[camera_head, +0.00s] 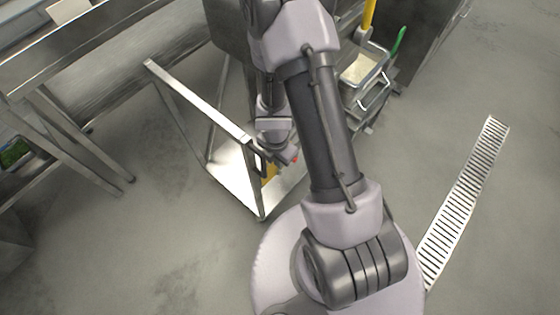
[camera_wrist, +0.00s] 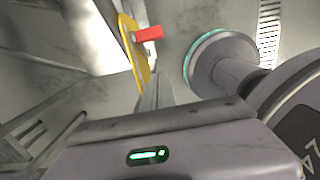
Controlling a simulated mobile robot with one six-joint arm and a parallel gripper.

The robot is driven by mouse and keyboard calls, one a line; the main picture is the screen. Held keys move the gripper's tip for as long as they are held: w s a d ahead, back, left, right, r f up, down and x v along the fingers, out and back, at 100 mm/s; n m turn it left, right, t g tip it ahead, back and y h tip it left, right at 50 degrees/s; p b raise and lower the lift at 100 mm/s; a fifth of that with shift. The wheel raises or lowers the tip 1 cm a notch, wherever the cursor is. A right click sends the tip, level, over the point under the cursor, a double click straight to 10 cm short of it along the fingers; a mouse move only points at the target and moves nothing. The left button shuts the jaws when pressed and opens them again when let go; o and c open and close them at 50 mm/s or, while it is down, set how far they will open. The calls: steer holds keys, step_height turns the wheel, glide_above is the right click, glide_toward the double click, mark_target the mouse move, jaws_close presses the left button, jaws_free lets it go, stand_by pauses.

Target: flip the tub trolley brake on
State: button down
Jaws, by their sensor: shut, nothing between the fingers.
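The tub trolley (camera_head: 202,102) is a steel frame with a low shiny deck, left of my arm in the head view. Its deck also shows in the wrist view (camera_wrist: 95,38). A yellow brake plate (camera_wrist: 131,45) stands at the trolley's edge, and a red lever (camera_wrist: 149,33) sticks out from it to the right. In the head view the yellow plate (camera_head: 269,172) shows only partly, behind my wrist. My gripper (camera_wrist: 157,80) is shut and empty, its tips close below the yellow plate and apart from the red lever. Whether the tips touch the plate is unclear.
A steel table (camera_head: 70,122) stands at the left. A rack with a shallow pan (camera_head: 362,68) and yellow and green handles stands behind my arm. A floor drain grate (camera_head: 465,200) runs along the right, with clear floor around it.

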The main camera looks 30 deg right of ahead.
steer(key=shift+w+d+f, duration=0.25)
steer(key=shift+d+f, duration=0.4)
steer(key=shift+w+d+f, duration=0.25)
steer(key=shift+d+f, duration=0.4)
steer(key=shift+f, duration=0.05)
steer(key=shift+w+d+f, duration=0.25)
steer(key=shift+d+f, duration=0.4)
steer(key=d, duration=0.1)
steer(key=p, duration=0.1)
steer(key=w+d, duration=0.1)
steer(key=shift+d+f, duration=0.3)
steer(key=shift+w+d, duration=0.1)
steer(key=shift+d, duration=0.1)
